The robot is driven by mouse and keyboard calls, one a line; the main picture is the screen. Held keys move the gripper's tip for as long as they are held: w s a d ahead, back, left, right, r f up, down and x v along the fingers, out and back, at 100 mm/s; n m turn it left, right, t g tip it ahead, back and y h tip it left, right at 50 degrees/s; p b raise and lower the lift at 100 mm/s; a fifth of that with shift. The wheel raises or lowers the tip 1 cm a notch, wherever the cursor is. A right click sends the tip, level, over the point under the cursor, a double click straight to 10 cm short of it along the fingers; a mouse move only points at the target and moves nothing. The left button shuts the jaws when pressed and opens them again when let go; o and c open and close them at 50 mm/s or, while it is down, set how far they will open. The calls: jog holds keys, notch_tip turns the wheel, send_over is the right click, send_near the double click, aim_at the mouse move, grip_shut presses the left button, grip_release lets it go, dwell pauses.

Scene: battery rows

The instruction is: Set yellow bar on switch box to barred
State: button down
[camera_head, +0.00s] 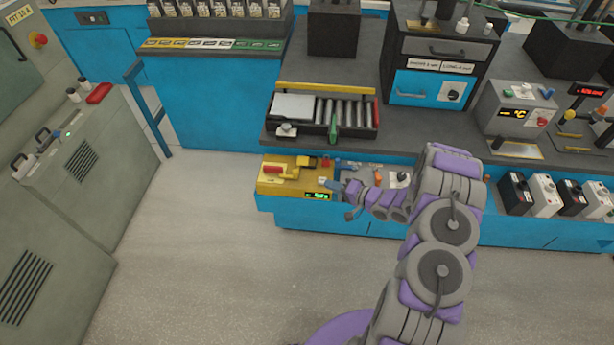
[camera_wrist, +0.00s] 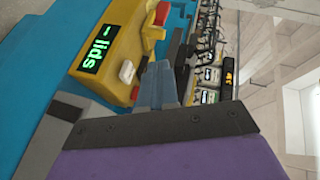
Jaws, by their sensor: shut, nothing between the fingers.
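The yellow switch box (camera_head: 264,186) sits at the left end of the low blue bench in the head view. A red handle piece (camera_head: 272,169) is on its top, with a yellow bar (camera_head: 289,177) beside it. The bar's setting cannot be told. A green-lit display (camera_head: 318,195) is on its front right corner. In the wrist view the box (camera_wrist: 118,45) is upper left, showing its display (camera_wrist: 89,48), a white button (camera_wrist: 127,71) and a red part (camera_wrist: 161,14). My gripper (camera_head: 335,186) is shut and empty, just right of the box; its fingers show in the wrist view (camera_wrist: 158,78).
A roller tray (camera_head: 350,131) stands on the grey bench above and behind. Blue and orange small items and a white dial (camera_head: 398,179) are right of the box. Black and white battery blocks (camera_head: 514,193) stand farther right. The floor (camera_head: 215,250) in front is clear.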

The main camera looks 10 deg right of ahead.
jog(key=d+f+m, duration=0.1)
jog(key=d+m, duration=0.1)
jog(key=b, duration=0.2)
send_near(298, 176)
jog(key=shift+m+g, duration=0.3)
jog(key=x, duration=0.4)
jog(key=shift+w+a+r, duration=0.25)
jog(key=shift+w, duration=0.1)
jog(key=shift+w+a+r, duration=0.1)
jog(key=shift+w+a, duration=0.45)
jog(key=shift+a, duration=0.05)
jog(key=shift+w+a+p, duration=0.2)
jog(key=shift+a+p, duration=0.1)
jog(key=shift+a, duration=0.4)
jog(key=shift+w+a+p, duration=0.2)
jog(key=shift+a+p, duration=0.05)
jog(key=shift+a, duration=0.45)
